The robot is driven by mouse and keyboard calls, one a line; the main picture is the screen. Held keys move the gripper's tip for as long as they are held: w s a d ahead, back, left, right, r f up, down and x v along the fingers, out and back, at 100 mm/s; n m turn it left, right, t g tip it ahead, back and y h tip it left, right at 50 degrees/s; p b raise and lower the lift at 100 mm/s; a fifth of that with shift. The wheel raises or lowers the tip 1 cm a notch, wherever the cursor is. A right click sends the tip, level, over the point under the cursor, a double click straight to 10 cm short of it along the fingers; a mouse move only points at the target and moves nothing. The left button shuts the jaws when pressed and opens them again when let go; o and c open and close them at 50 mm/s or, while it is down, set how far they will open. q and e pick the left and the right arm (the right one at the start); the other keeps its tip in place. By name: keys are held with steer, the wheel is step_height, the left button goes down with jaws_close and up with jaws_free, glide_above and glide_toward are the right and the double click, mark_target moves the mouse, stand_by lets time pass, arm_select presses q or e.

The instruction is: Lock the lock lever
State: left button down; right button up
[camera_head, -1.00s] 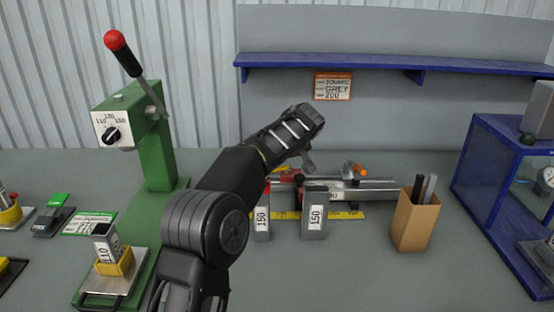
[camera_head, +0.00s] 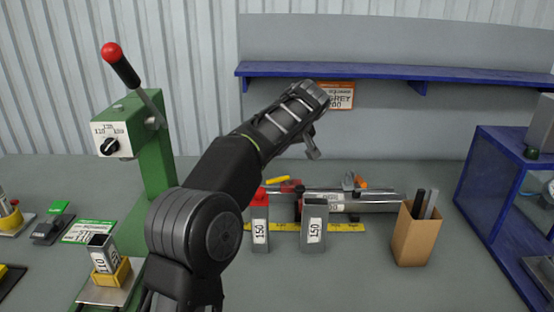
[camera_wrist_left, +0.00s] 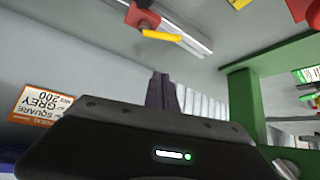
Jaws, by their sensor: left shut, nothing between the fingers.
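A long metal rail fixture (camera_head: 375,201) lies at the back of the grey table. On its left part is a red block (camera_head: 290,187) with a small yellow lever (camera_head: 277,180). In the left wrist view the yellow lever (camera_wrist_left: 162,37) sticks out beside the red block (camera_wrist_left: 142,17) on the rail. An orange handle (camera_head: 361,182) stands further right on the fixture. Which of these is the lock lever I cannot tell for sure. My left gripper (camera_head: 313,150) is shut and empty, raised above the fixture and apart from it. Its fingers also show in the wrist view (camera_wrist_left: 161,92). My right gripper is not in view.
Two grey blocks marked 150 (camera_head: 260,230) (camera_head: 314,230) stand in front of the rail, by a yellow tape (camera_head: 346,227). A cardboard holder (camera_head: 416,237) is to the right. A green press (camera_head: 157,165) stands left, a blue frame (camera_head: 488,185) right. A blue shelf (camera_head: 350,63) hangs behind.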

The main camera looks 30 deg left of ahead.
arm_select(q)
steer(key=shift+v, duration=1.9)
steer(key=shift+w+d, duration=0.15)
steer(key=shift+r, duration=0.15)
